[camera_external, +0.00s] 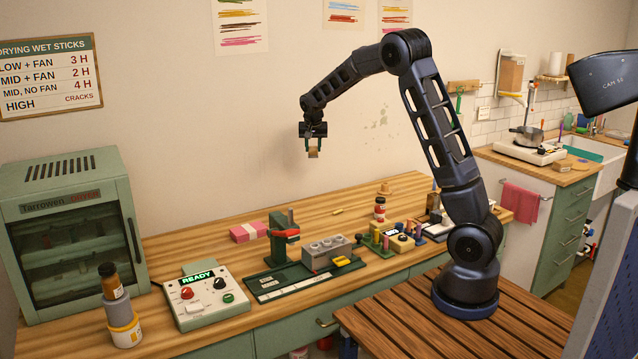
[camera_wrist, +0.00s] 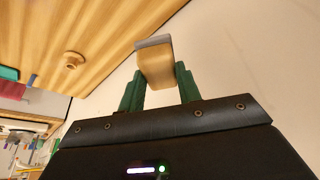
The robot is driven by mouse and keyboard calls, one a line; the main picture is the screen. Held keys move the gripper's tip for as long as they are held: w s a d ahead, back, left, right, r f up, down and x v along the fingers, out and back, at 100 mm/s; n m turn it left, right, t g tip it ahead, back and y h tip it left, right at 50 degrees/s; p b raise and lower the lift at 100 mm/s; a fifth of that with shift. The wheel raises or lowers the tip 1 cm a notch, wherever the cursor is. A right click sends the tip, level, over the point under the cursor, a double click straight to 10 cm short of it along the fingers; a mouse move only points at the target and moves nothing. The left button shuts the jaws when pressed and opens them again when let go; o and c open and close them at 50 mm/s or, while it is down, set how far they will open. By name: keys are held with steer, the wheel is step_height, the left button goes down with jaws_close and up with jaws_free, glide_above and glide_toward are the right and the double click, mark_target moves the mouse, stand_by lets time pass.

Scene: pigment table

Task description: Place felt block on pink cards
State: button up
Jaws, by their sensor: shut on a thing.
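The felt block (camera_external: 314,154) is a small tan block. In the wrist view the block (camera_wrist: 156,68) shows a grey strip along its far end. My gripper (camera_external: 314,146) is shut on it, with green fingers on either side, and holds it high above the table against the wall. In the wrist view my gripper (camera_wrist: 160,85) has the block sticking out past the fingertips. The pink cards (camera_external: 249,231) lie as a low stack with a pale band on the table, well below and left of my gripper. They are not visible in the wrist view.
A green press (camera_external: 284,240) stands right beside the cards. A grey block with round holes (camera_external: 327,252), a control box (camera_external: 206,295), stacked jars (camera_external: 120,312) and a green drying cabinet (camera_external: 75,235) stand nearby. A wooden knob (camera_wrist: 73,60) stands on the table. Bare wood lies behind the cards.

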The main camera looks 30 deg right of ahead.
steer(key=s+a+n+y, duration=0.1)
steer(key=s+a+n, duration=0.25)
steer(key=a, duration=1.55)
steer(key=r+n+y, duration=0.1)
steer(key=n, duration=0.2)
glide_above(247, 226)
steer(key=s, duration=0.2)
steer(key=shift+m+t, duration=0.25)
steer(key=shift+t, duration=0.15)
step_height(247, 226, down, 20)
steer(key=shift+s+r, duration=0.15)
steer(key=o, duration=1)
steer(key=shift+c, duration=0.2)
